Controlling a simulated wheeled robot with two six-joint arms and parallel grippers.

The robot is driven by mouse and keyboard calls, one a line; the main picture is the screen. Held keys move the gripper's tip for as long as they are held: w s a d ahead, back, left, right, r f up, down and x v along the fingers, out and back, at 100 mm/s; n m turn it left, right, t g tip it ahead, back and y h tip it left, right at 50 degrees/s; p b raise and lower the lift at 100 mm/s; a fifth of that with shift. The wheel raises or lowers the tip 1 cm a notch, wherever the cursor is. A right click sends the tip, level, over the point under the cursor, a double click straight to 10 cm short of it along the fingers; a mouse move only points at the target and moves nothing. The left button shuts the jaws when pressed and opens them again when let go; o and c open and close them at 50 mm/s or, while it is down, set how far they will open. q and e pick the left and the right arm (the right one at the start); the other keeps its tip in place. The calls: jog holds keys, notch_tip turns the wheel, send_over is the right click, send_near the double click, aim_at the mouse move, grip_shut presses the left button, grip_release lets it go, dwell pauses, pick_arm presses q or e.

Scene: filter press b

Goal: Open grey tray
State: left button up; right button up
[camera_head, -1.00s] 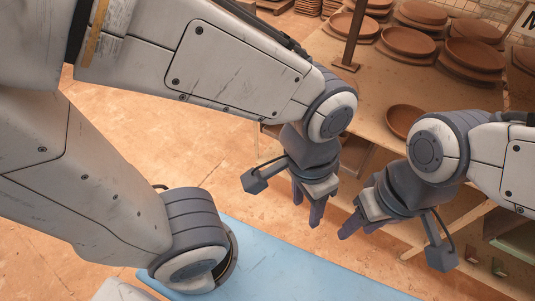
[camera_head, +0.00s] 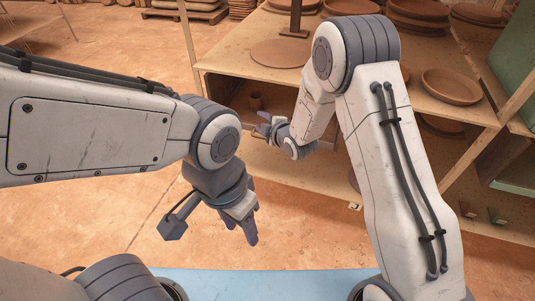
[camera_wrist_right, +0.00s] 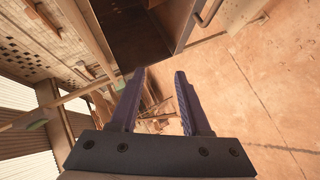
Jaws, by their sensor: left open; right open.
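A dark box-like body (camera_wrist_right: 140,32), perhaps the grey tray, shows in the right wrist view at the top. A bar handle (camera_wrist_right: 210,12) is on its right side, and its upper part is cut off by the frame. My right gripper (camera_wrist_right: 159,74) is open with nothing between its fingers, and the box lies beyond the fingertips, apart from them. In the head view my right gripper (camera_head: 266,126) is small, in front of the wooden shelf's left part. My left gripper (camera_head: 249,232) is open and empty over the floor. I cannot pick out the tray in the head view.
A blue surface (camera_head: 260,284) lies at the bottom. Open floor (camera_head: 120,220) lies to the left.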

jog(key=d+f+n+t+y+b, duration=0.2)
jog(key=d+f+n+t+b, duration=0.15)
jog(key=f, duration=0.55)
jog(key=d+f+n+t+y+b, duration=0.1)
jog(key=d+f+n+t+b, duration=0.3)
jog(key=f, duration=0.6)
pick_arm(q)
notch_tip(320, 180, down, 13)
jog(key=b, duration=0.3)
jog(key=shift+f, duration=0.2)
pick_arm(e)
jog(key=w+a, duration=0.1)
jog(key=w, duration=0.2)
jog(key=w+a+r+m+g, duration=0.1)
jog(key=w+a, duration=0.1)
jog(key=w, duration=0.1)
jog(key=w+a+r+m, duration=0.1)
jog(key=w+a, duration=0.1)
jog(key=w, duration=0.1)
jog(key=shift+w+a+g, duration=0.25)
jog(key=shift+w+g, duration=0.05)
jog(key=shift+g, duration=0.05)
grip_shut()
